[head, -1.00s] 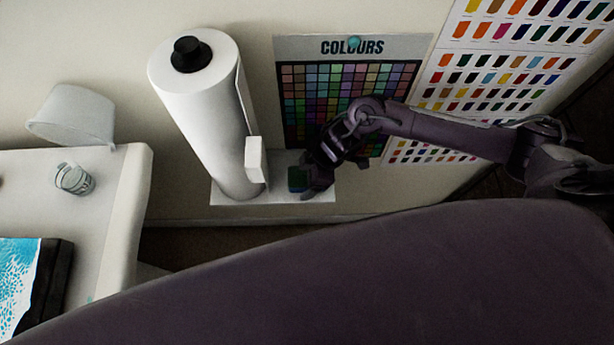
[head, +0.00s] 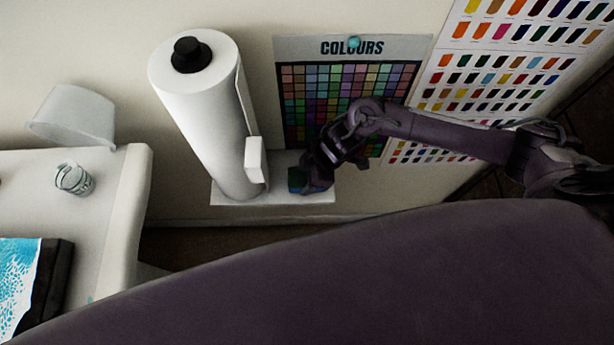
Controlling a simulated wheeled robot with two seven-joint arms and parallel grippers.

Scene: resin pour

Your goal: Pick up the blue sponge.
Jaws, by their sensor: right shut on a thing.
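The blue sponge (head: 297,179) is a small block with a greenish top at the white shelf, just right of the paper roll. My right gripper (head: 309,182) comes in from the right and is shut on the sponge, covering its right part. I cannot tell whether the sponge still touches the shelf. My left gripper is not in view.
A tall white paper roll (head: 207,120) with a black knob stands on the white shelf (head: 235,197), close left of the sponge. A colour chart (head: 300,90) hangs on the wall behind. At left, a table (head: 120,200) holds a clear cup (head: 73,179) and a blue-white canvas (head: 18,275); a white bucket (head: 75,115) is behind.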

